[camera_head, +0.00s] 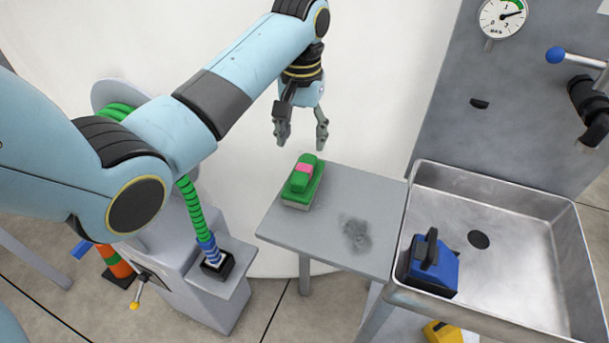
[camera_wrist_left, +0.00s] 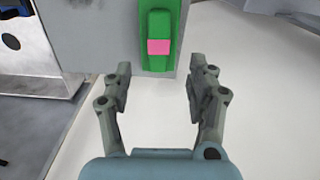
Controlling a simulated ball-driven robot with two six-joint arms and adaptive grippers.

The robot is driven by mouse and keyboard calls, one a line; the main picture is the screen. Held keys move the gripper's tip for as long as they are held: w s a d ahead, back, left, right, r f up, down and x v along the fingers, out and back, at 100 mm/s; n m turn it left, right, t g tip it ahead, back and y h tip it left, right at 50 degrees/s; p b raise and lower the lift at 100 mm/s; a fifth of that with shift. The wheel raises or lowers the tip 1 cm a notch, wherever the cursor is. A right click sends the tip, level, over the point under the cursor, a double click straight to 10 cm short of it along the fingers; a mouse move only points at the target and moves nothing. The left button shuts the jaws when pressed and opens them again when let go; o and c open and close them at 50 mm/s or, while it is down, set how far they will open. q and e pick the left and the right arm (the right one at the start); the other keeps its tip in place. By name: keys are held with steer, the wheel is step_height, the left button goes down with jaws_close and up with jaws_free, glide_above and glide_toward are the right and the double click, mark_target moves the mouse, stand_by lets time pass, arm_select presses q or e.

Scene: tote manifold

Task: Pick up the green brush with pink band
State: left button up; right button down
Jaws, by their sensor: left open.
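The green brush with a pink band (camera_head: 302,183) lies on the small grey table near its back left corner. It also shows in the left wrist view (camera_wrist_left: 160,25), beyond the fingertips, with its pink band facing the camera. My left gripper (camera_head: 301,140) is open and empty, above and just behind the brush, apart from it. Its two fingers also show spread in the left wrist view (camera_wrist_left: 160,80). My right gripper does not show in either view.
The grey table (camera_head: 330,240) has a dark smudge and free room right of the brush. A metal sink (camera_head: 510,240) adjoins it, holding a blue block with a black handle (camera_head: 432,264). A grey panel with a gauge (camera_head: 502,15) and blue-knobbed lever (camera_head: 556,55) stands behind.

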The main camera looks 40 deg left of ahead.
mark_target(305, 166)
arm_select(q)
steer(key=f, duration=0.6)
steer(key=w+f, duration=0.1)
steer(key=f, duration=0.3)
steer(key=shift+a, duration=0.1)
steer(key=shift+r, duration=0.1)
jaws_close()
